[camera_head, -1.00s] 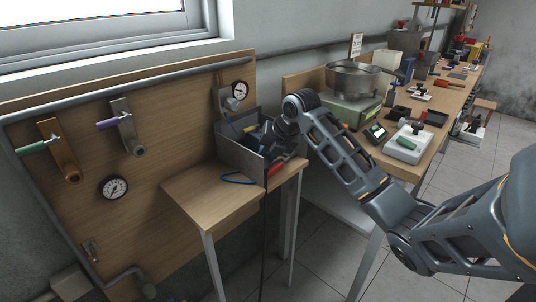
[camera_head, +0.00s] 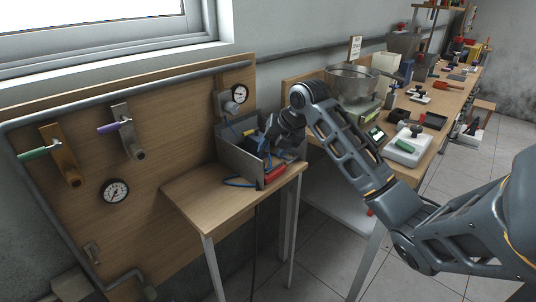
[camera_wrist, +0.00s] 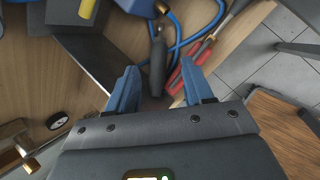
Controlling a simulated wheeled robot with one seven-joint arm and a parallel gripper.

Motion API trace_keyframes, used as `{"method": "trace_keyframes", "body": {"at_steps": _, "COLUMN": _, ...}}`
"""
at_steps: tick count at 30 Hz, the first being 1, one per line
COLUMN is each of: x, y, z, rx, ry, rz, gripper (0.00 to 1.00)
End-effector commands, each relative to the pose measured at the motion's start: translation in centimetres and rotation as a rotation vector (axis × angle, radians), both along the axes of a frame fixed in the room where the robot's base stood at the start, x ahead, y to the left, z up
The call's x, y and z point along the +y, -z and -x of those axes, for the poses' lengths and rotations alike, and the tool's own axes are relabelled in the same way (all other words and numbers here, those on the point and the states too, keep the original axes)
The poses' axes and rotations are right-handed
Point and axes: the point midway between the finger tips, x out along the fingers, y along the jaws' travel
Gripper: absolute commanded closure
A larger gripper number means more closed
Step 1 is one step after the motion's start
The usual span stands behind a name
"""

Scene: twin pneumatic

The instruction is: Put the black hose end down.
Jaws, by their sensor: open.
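My gripper (camera_wrist: 159,68) is open, with its blue fingers spread apart in the wrist view. A dark cylindrical piece, seemingly the black hose end (camera_wrist: 157,66), lies between and beyond the fingertips, with a visible gap on each side. In the head view my gripper (camera_head: 270,138) is over the grey metal bin on the small wooden table (camera_head: 210,195), mostly hidden by my wrist. A thin black hose (camera_head: 254,245) hangs below the table's front edge. The hose end cannot be made out in the head view.
The grey bin (camera_head: 237,162) holds blue and yellow items. Red-handled tools (camera_wrist: 192,68) and a blue hose (camera_wrist: 205,35) lie close to the fingers. A board with valves and gauges stands left; a crowded workbench (camera_head: 425,165) stands right. The small table's left part is clear.

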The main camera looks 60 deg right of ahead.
Motion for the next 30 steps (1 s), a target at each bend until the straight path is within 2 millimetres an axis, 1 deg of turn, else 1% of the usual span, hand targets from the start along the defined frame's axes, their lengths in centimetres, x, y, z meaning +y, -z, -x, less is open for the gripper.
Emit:
{"method": "trace_keyframes", "body": {"at_steps": 1, "x": 0.2, "y": -1.1, "z": 0.5, "rx": -0.004, "ry": -0.001, "rz": 0.005, "gripper": 0.49}}
{"method": "trace_keyframes", "body": {"at_steps": 6, "x": 0.8, "y": -4.3, "z": 2.2, "rx": -0.005, "ry": -0.002, "rz": 0.007, "gripper": 0.49}}
{"method": "trace_keyframes", "body": {"at_steps": 9, "x": 1.1, "y": -5.7, "z": 3.0, "rx": -0.006, "ry": -0.004, "rz": 0.006, "gripper": 0.49}}
{"method": "trace_keyframes", "body": {"at_steps": 13, "x": 1.3, "y": -7.0, "z": 3.7, "rx": -0.006, "ry": -0.003, "rz": 0.005, "gripper": 0.49}}
{"method": "trace_keyframes", "body": {"at_steps": 18, "x": 1.5, "y": -7.6, "z": 4.1, "rx": -0.005, "ry": -0.003, "rz": 0.004, "gripper": 0.49}}
{"method": "trace_keyframes", "body": {"at_steps": 25, "x": 1.8, "y": -7.6, "z": 3.8, "rx": -0.013, "ry": -0.002, "rz": -0.001, "gripper": 0.49}}
{"method": "trace_keyframes", "body": {"at_steps": 26, "x": 2.0, "y": -7.5, "z": 3.5, "rx": -0.023, "ry": 0.002, "rz": -0.008, "gripper": 0.49}}
{"method": "trace_keyframes", "body": {"at_steps": 28, "x": 3.3, "y": -7.1, "z": 2.3, "rx": -0.069, "ry": 0.019, "rz": -0.038, "gripper": 0.49}}
{"method": "trace_keyframes", "body": {"at_steps": 29, "x": 4.0, "y": -6.9, "z": 1.5, "rx": -0.097, "ry": 0.033, "rz": -0.06, "gripper": 0.49}}
{"method": "trace_keyframes", "body": {"at_steps": 30, "x": 5.4, "y": -6.6, "z": 0.3, "rx": -0.142, "ry": 0.054, "rz": -0.094, "gripper": 0.49}}
